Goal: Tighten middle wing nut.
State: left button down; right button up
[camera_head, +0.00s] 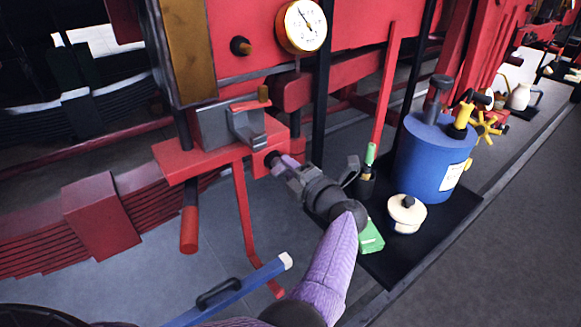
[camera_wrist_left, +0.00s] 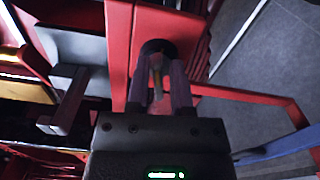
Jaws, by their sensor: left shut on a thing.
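My left gripper (camera_head: 277,160) reaches up from the bottom of the head view to the front face of a red bracket (camera_head: 185,158), below a grey block with a lever. The wing nut sits in front of a dark round fitting (camera_wrist_left: 158,48) on the red part. The fingers hide most of the nut, and its wings cannot be made out. My right gripper is not in view.
A pressure gauge (camera_head: 303,26) is above the bracket. At right, a black mat (camera_head: 455,215) holds a blue canister (camera_head: 432,155), a cream pot (camera_head: 406,214) and a green box (camera_head: 371,237). A blue bar (camera_head: 230,295) lies low in front. Grey floor is clear at far right.

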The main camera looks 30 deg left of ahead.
pick_arm(q)
jog(key=shift+f, duration=0.1)
dwell(0.5)
jog(key=c, duration=0.7)
grip_release()
jog(key=shift+a, duration=0.15)
